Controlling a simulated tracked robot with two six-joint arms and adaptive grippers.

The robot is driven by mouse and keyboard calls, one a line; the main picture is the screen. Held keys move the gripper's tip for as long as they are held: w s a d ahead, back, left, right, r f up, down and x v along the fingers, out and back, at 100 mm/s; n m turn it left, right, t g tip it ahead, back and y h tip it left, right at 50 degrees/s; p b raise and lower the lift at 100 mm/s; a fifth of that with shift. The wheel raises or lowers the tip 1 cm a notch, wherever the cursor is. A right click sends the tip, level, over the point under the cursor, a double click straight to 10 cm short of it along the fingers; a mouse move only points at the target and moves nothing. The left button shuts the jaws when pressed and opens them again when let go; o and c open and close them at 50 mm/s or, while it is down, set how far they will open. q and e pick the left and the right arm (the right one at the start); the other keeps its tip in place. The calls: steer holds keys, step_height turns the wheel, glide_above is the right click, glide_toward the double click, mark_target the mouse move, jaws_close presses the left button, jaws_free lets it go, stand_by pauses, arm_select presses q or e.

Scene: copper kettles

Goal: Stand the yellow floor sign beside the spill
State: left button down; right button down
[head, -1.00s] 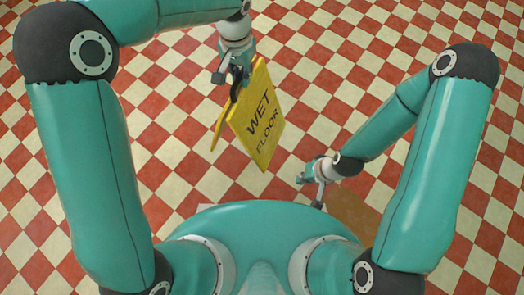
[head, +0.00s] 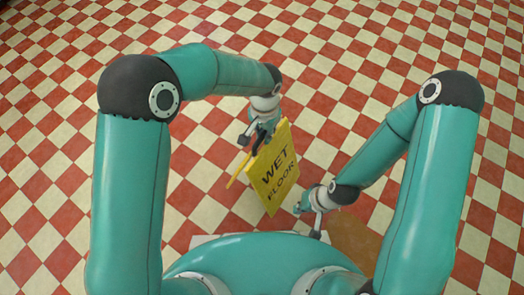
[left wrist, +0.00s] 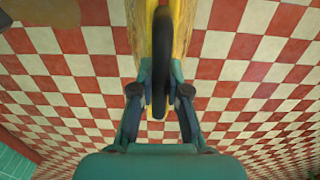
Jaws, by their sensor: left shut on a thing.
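The yellow floor sign (head: 275,172) hangs in the middle of the head view, its "WET FLOOR" face tilted and its two leaves a little apart. My left gripper (head: 259,134) is shut on its dark handle at the top. In the left wrist view the dark handle (left wrist: 161,60) sits between the fingers of my left gripper (left wrist: 160,92), with the sign's yellow edges behind it. A brown patch on the floor, which looks like the spill (head: 356,242), lies right of the sign, partly hidden by my body and right arm. My right gripper (head: 308,208) is beside the sign's lower right; its fingers are unclear.
The red and cream checkered floor (head: 400,60) is clear at the back and on both sides. My right arm reaches in close to the sign and above the brown patch. A brownish area also shows at the top left of the left wrist view.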

mark_target(264, 162)
arm_select(q)
steer(key=shift+f+b, duration=1.15)
steer(key=shift+f, duration=3.25)
steer(key=c, duration=1.2)
jaws_free()
steer(key=shift+o, duration=0.2)
